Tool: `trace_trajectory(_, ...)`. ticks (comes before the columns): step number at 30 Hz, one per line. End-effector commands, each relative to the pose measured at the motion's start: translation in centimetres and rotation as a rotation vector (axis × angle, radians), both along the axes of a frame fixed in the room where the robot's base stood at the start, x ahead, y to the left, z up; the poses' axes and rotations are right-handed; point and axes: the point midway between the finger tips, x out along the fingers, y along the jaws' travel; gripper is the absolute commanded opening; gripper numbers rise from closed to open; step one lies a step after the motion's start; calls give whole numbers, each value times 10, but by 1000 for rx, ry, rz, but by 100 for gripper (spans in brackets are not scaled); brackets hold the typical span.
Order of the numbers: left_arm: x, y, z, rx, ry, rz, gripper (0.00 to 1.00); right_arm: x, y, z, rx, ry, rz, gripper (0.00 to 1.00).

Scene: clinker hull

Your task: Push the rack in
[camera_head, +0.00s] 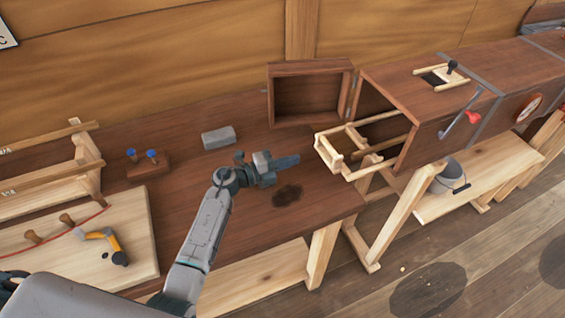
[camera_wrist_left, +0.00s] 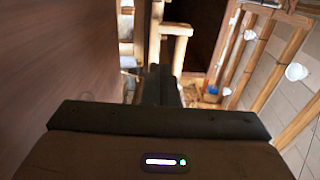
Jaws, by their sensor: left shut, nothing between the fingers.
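The rack (camera_head: 352,144), a pale wooden frame, sticks out of the open end of a dark wooden box (camera_head: 430,105). In the left wrist view the rack (camera_wrist_left: 178,30) shows just beyond the fingertips. The box's door (camera_head: 308,92) stands swung open to the left of the opening. My left gripper (camera_head: 297,159) is shut and empty, above the bench and a short way left of the rack's outer end. It points towards the rack. I cannot tell from the wrist view whether the fingertips touch it. My right gripper is not in view.
The dark bench (camera_head: 225,175) holds a grey block (camera_head: 218,138) and a small stand with blue-topped pegs (camera_head: 148,165). A pale board with a yellow-handled tool (camera_head: 112,245) lies at left. A red-knobbed lever (camera_head: 462,123) is on the box's side. A bucket (camera_head: 450,175) stands on a lower shelf.

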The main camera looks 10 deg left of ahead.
Motion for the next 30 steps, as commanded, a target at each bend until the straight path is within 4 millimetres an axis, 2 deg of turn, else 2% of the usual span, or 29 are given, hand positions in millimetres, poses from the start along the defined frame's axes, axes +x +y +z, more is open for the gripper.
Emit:
trace_trajectory(1,8,-11,-2,-4,-2,0,0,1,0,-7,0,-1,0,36)
trace_trajectory(6,29,-39,-2,-3,-2,0,0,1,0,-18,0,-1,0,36)
trace_trajectory(12,45,-62,-2,-1,-2,0,0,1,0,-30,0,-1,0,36)
trace_trajectory(18,51,-70,-1,1,-1,1,0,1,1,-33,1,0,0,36)
trace_trajectory(30,54,-69,0,1,-1,1,0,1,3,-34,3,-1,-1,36)
